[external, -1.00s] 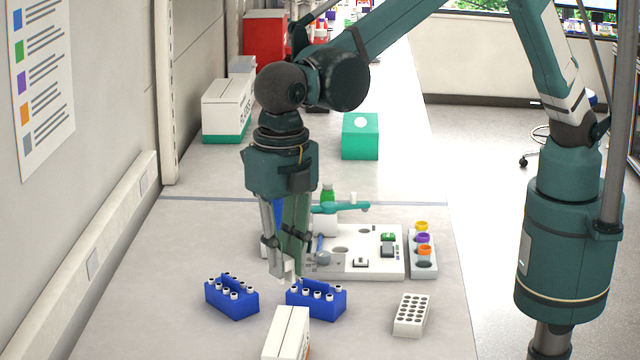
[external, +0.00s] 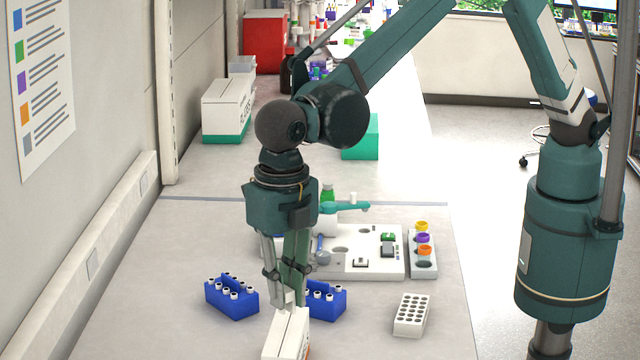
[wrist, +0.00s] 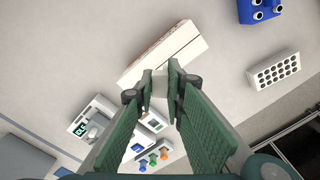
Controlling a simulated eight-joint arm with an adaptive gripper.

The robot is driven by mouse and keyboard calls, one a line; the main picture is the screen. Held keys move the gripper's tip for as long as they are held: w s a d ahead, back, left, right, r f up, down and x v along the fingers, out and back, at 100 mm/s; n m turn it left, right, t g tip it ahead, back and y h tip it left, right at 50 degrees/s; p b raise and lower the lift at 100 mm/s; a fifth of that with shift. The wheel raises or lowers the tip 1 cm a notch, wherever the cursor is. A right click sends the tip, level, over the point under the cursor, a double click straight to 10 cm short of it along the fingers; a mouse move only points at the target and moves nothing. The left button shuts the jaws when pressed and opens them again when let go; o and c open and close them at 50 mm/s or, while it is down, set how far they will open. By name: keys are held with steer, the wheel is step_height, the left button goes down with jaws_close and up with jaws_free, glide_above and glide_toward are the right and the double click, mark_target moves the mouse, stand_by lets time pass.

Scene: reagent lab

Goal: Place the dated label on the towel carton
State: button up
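A long white carton (external: 287,335) with a brownish-orange side stands at the front of the bench. It also shows in the wrist view (wrist: 165,52), just beyond my fingertips. My gripper (external: 284,298) points down at the carton's far end, with its tips at about top height; I cannot tell whether they touch it. In the wrist view my gripper (wrist: 162,85) has its fingers close together around a small pale piece (wrist: 160,92), which looks like the label. No date can be read on it. Another white carton (external: 227,110) with a green base stands farther back.
Two blue vial racks (external: 231,297) (external: 327,300) stand left and right of my gripper. A white holed block (external: 411,315) is at the right. A white instrument board (external: 375,262) and a rack with coloured caps (external: 423,258) lie behind. The bench's left front is clear.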

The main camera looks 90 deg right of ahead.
mark_target(285, 289)
steer(key=shift+f, duration=1.85)
steer(key=shift+f, duration=0.2)
steer(key=o, duration=0.7)
steer(key=shift+c, duration=0.2)
steer(key=shift+r, duration=0.15)
step_height(285, 289, up, 12)
steer(key=shift+r, duration=0.1)
